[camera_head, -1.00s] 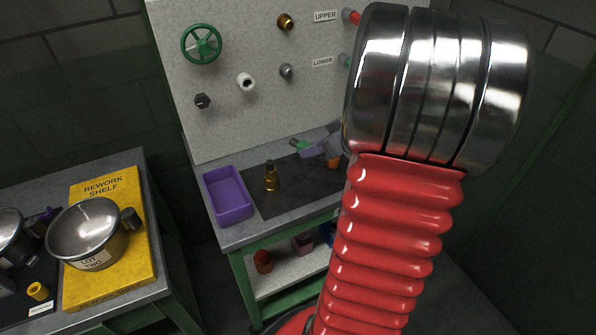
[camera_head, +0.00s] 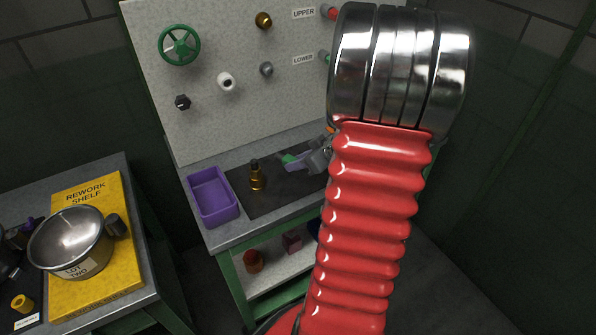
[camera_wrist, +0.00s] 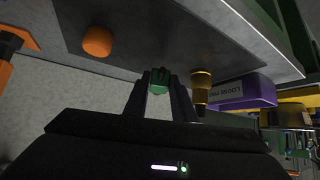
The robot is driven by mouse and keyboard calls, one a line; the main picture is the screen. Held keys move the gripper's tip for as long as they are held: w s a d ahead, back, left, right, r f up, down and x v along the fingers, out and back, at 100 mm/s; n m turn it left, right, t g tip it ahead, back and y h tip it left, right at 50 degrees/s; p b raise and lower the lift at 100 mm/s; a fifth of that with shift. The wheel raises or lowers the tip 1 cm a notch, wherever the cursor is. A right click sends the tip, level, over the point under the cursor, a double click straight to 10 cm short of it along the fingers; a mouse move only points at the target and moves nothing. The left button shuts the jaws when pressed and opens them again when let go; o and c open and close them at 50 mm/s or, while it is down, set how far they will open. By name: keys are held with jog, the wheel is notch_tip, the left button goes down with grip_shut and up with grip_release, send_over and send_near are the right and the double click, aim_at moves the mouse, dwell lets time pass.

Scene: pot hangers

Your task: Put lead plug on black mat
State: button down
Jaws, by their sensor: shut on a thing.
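My gripper (camera_wrist: 158,90) is shut on a small green plug (camera_wrist: 158,78), which also shows in the head view (camera_head: 288,159). No label shows whether this is the lead plug. The black mat (camera_head: 262,204) lies on the grey bench. The held plug appears over or just above the mat's back part; I cannot tell whether it touches. A brass fitting (camera_head: 257,177) stands upright on the mat, left of my gripper in the head view. An orange cylinder (camera_wrist: 97,41) stands on the mat in the wrist view. My arm hides the mat's right end in the head view.
A purple tray (camera_head: 233,211) sits at the bench's left end. A pegboard with a green wheel (camera_head: 179,45) and several knobs rises behind. A yellow rework shelf board (camera_head: 125,265) with a steel pot (camera_head: 72,243) is at left. The mat's front part is clear.

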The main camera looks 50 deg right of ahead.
aim_at(298, 179)
jog(key=shift+f, duration=1.9)
jog(key=c, duration=1.5)
grip_release()
jog(key=shift+s+d+r, duration=0.1)
jog(key=shift+s+r, duration=0.2)
jog(key=shift+r, duration=0.1)
jog(key=v, duration=1.1)
jog(key=shift+s, duration=0.1)
